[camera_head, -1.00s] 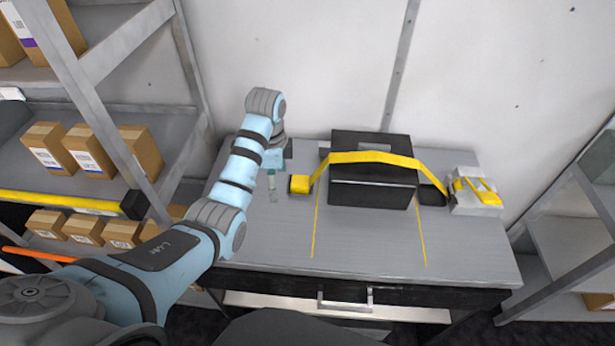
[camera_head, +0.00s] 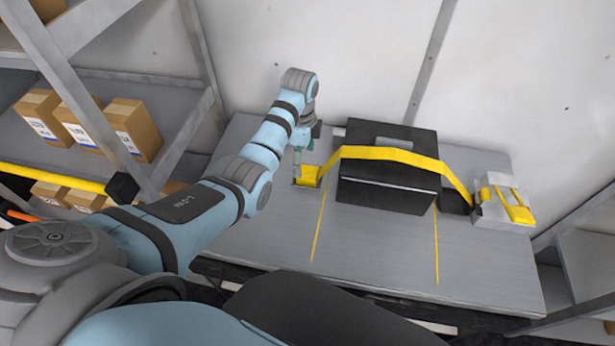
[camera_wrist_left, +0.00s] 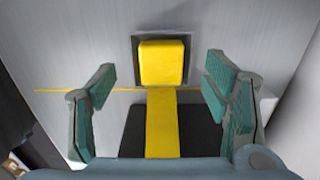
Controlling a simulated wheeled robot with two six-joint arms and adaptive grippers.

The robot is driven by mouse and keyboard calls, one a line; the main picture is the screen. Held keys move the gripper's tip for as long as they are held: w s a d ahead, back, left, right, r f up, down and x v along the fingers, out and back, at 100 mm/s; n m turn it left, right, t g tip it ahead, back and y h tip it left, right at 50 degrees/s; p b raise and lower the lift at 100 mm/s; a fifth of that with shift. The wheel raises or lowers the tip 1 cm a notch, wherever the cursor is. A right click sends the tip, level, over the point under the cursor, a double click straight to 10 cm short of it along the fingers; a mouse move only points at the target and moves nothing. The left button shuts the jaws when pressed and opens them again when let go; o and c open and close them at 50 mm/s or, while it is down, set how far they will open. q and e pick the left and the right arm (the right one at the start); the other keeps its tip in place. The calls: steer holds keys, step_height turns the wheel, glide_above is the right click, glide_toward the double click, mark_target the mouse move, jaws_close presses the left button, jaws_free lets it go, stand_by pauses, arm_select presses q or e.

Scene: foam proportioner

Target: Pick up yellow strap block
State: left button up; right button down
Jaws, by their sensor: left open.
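The yellow strap block (camera_head: 308,176) sits at the left end of a yellow strap (camera_head: 385,154) on the grey table. In the left wrist view the block (camera_wrist_left: 162,63) lies in a dark square holder, with the strap running from it toward the bottom of the picture. My left gripper (camera_head: 303,160) is over the block, its fingers pointing down. In the left wrist view the gripper (camera_wrist_left: 160,100) is open, with one teal finger on each side of the strap and apart from the block. My right gripper is not in view.
The strap passes over a black box (camera_head: 388,185) on the table (camera_head: 375,255). A grey buckle device (camera_head: 503,205) with yellow parts stands at the strap's right end. Shelves with cardboard boxes (camera_head: 132,128) stand at the left. The table front is clear.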

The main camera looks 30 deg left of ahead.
mark_target(309, 173)
arm_select(q)
steer(key=f, duration=0.5)
steer(key=shift+w+a+f+b, duration=0.2)
steer(key=shift+f+b, duration=0.05)
steer(key=shift+b, duration=0.05)
steer(key=shift+s+r, duration=0.15)
steer(key=shift+s, duration=0.05)
steer(key=shift+c, duration=0.6)
steer(key=c, duration=1.2)
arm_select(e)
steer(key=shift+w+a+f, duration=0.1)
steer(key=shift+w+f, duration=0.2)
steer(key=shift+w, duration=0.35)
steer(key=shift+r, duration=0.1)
